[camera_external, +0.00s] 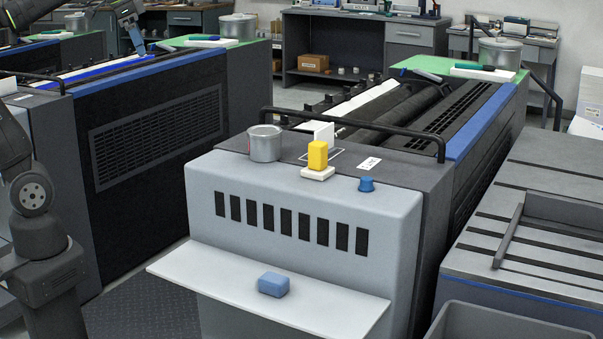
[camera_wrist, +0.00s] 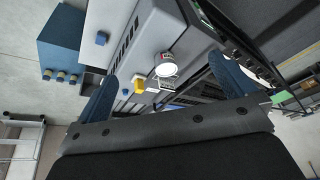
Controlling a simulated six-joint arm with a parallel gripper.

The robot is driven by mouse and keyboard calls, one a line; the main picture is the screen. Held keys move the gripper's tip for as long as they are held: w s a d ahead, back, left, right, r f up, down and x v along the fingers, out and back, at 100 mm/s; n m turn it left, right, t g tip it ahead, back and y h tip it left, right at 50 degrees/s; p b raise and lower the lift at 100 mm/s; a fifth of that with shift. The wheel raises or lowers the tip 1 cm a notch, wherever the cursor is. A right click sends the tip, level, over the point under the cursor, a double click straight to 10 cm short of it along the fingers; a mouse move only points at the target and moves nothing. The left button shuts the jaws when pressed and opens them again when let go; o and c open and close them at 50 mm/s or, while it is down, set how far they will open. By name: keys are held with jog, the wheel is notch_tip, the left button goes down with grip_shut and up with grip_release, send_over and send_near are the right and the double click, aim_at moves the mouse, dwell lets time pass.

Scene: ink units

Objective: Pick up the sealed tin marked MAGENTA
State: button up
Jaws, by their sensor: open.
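A grey metal tin (camera_external: 265,144) stands upright on the front end of the nearest press unit. It also shows in the wrist view (camera_wrist: 165,68), with a small label on its side that is too small to read. Other similar tins stand on the units behind, one at the back left (camera_external: 238,26) and one at the back right (camera_external: 500,53). No MAGENTA marking is legible. My gripper (camera_wrist: 155,82) has its two blue fingers spread wide. Nothing is between them; the tin appears well beyond them, apart.
A yellow block on a white base (camera_external: 317,157), a white card behind it and a blue knob (camera_external: 366,184) stand right of the tin. A black rail (camera_external: 350,122) runs behind them. A blue block (camera_external: 273,284) lies on the white shelf (camera_external: 200,276) below.

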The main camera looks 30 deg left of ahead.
jog(key=w+d+m+g, duration=0.1)
jog(key=w+d+m, duration=0.2)
jog(key=w+d, duration=0.6)
jog(key=m+g, duration=0.2)
jog(key=m, duration=0.2)
send_over(264, 130)
jog(key=a, duration=0.2)
notch_tip(264, 130, down, 12)
jog(key=shift+y, duration=0.4)
jog(key=f, duration=0.6)
jog(key=d+f, duration=0.1)
jog(key=f, duration=0.4)
jog(key=d+f, duration=0.1)
jog(key=f, duration=0.5)
jog(key=shift+w+f, duration=0.1)
jog(key=shift+f, duration=0.2)
jog(key=shift+r, duration=0.1)
jog(key=c, duration=1.2)
